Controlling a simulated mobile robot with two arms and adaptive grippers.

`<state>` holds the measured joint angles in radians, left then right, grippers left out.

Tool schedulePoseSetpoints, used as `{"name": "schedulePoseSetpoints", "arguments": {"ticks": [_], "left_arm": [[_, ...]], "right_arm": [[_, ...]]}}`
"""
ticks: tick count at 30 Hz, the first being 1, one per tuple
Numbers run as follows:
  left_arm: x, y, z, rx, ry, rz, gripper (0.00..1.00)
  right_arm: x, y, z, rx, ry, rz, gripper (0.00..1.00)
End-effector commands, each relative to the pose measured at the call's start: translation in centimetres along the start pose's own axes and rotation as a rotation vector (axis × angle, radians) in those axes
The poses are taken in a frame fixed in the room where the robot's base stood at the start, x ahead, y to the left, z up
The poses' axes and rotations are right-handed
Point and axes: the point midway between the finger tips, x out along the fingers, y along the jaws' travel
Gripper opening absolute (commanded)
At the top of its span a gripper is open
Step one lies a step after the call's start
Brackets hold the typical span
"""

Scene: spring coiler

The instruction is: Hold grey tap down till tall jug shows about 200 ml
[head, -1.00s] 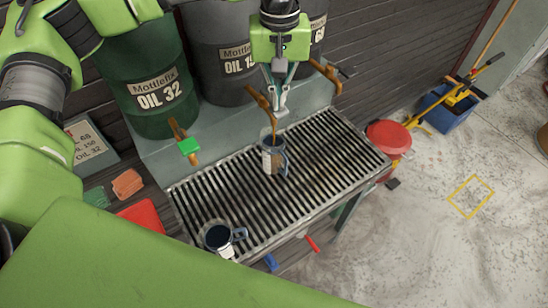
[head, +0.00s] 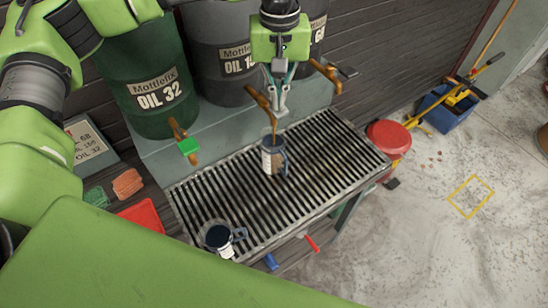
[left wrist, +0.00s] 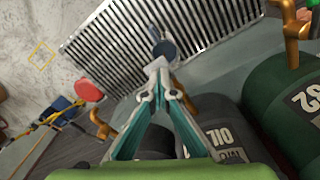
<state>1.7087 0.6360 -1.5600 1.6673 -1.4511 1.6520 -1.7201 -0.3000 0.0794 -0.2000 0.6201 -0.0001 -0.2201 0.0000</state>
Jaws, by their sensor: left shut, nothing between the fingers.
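The middle brass tap (head: 262,100), in front of the grey OIL drum, has a thin brown stream (head: 274,130) running from it. Its grey lever is hidden by my left gripper (head: 281,112), which is shut and empty with its fingertips at the tap. A clear jug (head: 272,160), the taller-looking of two, stands upright under the stream on the grate. Its marks and level are too small to read. In the left wrist view the shut fingertips (left wrist: 160,66) cover much of the tap, and the jug (left wrist: 164,48) shows just beyond. My right gripper is out of view.
A second jug (head: 219,237) with dark content stands at the grate's front left. A green-handled tap (head: 188,146) is at left and a dark-handled tap (head: 328,74) at right. A red round lid (head: 389,138) is beyond the grate's (head: 325,150) right end.

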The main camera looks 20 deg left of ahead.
Motion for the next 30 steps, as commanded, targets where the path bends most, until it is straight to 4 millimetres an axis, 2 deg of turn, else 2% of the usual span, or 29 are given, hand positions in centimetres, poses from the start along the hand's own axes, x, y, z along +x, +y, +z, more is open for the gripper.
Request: {"name": "schedulePoseSetpoints", "arguments": {"ticks": [10, 14, 27, 30], "left_arm": [[0.1, -0.1, 0.0, -0.001, -0.001, -0.003, 0.0], [-0.4, -0.1, 0.0, -0.001, -0.001, -0.002, 0.0], [-6.7, 0.0, 0.0, 0.0, 0.0, 0.0, 0.0], [-7.1, 0.0, 0.0, 0.0, -0.001, -0.001, 0.0]], "right_arm": [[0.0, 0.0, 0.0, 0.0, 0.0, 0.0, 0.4], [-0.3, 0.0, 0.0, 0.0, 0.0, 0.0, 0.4], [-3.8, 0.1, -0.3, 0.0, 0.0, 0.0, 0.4], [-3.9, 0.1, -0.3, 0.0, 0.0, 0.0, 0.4]]}}
